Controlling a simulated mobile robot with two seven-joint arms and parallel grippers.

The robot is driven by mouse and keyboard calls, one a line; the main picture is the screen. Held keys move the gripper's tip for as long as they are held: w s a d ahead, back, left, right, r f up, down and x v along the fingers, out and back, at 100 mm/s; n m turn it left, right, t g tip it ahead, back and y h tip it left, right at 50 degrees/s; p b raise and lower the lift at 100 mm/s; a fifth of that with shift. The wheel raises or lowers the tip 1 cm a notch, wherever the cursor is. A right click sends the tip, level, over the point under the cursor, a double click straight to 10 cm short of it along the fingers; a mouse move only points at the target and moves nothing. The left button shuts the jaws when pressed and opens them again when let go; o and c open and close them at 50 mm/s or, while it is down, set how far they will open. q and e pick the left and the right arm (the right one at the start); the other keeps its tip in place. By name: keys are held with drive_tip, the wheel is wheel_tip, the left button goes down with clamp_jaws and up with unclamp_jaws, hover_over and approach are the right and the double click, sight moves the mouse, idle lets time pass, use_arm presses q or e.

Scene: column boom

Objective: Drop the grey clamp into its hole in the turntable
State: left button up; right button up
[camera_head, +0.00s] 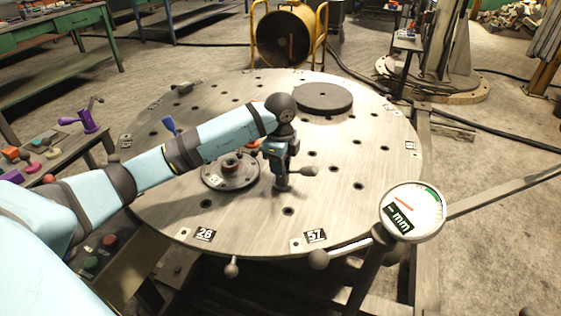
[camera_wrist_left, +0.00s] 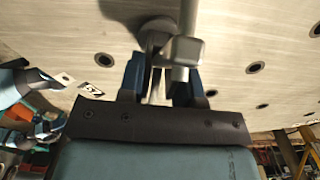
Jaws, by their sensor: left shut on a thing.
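The grey clamp (camera_wrist_left: 183,50) is held between the blue fingers of my left gripper (camera_wrist_left: 163,88). In the head view the left gripper (camera_head: 284,158) points down over the front middle of the turntable (camera_head: 330,215), shut on the clamp. The clamp's grey foot (camera_head: 282,186) and ball-ended handle (camera_head: 306,171) show below the fingers. The foot is at or just above the plate; I cannot tell if it touches. Several dark holes dot the plate. Light-blue and dark parts, likely of my right arm, show at the left edge of the wrist view, too unclear to read its gripper.
A dial gauge (camera_head: 412,211) stands at the front right. A side bench at left holds a purple clamp (camera_head: 87,120) and coloured knobs.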

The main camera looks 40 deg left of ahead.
use_arm(q)
drive_tip(key=o, duration=0.6)
drive_tip(key=shift+r, duration=0.1)
drive_tip(key=shift+o, duration=0.2)
